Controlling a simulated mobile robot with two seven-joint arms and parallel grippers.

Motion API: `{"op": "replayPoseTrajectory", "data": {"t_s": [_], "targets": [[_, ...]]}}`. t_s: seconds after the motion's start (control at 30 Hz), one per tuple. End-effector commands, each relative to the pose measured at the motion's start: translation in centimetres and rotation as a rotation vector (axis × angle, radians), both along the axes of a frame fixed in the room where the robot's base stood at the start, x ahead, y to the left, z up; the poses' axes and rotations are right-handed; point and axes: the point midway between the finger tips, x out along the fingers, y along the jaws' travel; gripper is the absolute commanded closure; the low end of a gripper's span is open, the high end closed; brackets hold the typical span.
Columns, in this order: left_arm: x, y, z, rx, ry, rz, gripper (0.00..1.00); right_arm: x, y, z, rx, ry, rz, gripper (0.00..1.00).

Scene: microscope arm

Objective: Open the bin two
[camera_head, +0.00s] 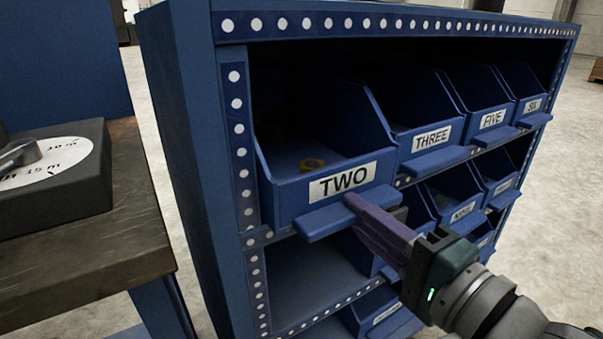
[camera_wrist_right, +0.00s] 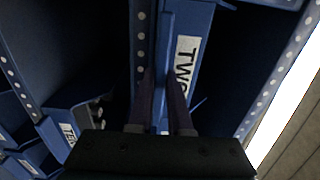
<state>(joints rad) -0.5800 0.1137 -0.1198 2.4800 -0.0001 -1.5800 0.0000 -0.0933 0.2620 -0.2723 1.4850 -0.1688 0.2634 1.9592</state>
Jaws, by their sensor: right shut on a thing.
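The blue bin two (camera_head: 281,197), labelled TWO, sits at the left end of the rack's upper row. Its front lip (camera_head: 318,222) sticks out below the label. My right gripper (camera_head: 362,212) is shut on the right part of that lip, coming from the lower right. In the right wrist view, its two dark fingers (camera_wrist_right: 162,88) straddle the lip beside the TWO label (camera_wrist_right: 186,62). The fingers hide part of the lip. My left gripper is not in view.
Bins THREE (camera_head: 432,139), FIVE (camera_head: 493,118) and SIX (camera_head: 534,104) stand to the right in the blue rack (camera_head: 190,130). More bins sit below, with an empty slot (camera_head: 318,275) under bin two. A dark table (camera_head: 135,215) with a black dial device (camera_head: 60,180) is at left.

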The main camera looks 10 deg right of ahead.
Motion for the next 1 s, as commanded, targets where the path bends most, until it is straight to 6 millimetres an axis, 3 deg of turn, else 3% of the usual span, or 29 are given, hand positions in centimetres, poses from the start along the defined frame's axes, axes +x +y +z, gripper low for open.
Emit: {"op": "replayPoseTrajectory", "data": {"t_s": [0.03, 0.2, 0.5, 0.73, 1.0], "targets": [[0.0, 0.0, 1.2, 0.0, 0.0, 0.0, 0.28, -1.0, -0.4, 0.4, -0.001, 0.007, -0.001, 1.0], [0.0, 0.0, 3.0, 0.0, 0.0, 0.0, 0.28, -4.6, -1.7, 0.5, -0.001, 0.007, -0.001, 1.0], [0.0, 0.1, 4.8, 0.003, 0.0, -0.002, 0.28, -10.0, -3.6, 0.2, -0.001, 0.004, 0.0, 1.0], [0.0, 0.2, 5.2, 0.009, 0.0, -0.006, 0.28, -12.1, -4.4, 0.1, -0.001, 0.0, 0.0, 1.0], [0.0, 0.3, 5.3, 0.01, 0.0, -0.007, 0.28, -12.5, -4.6, 0.1, 0.0, -0.002, 0.0, 1.0]]}}
